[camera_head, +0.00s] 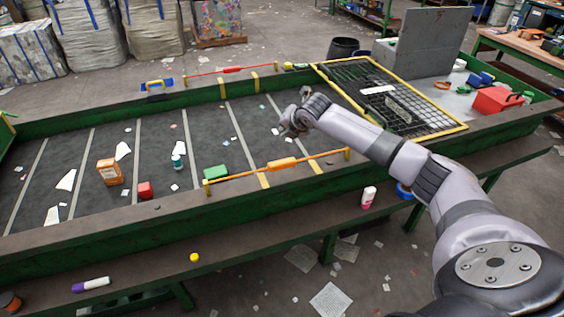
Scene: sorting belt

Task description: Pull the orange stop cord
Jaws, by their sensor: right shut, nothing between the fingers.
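The orange stop cord (240,175) runs between two yellow posts along the near rim of the belt, with a thicker orange grip (282,164) at its middle. My right gripper (282,130) is over the dark belt, beyond the cord and above the grip in the picture. It is shut and empty, and appears apart from the cord. Its height above the belt is hard to judge. My left gripper is out of view.
A red cord (232,69) runs along the far rim. A yellow-framed mesh guard (452,130) is at right. A pink-white bottle (368,197) stands on the near ledge.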

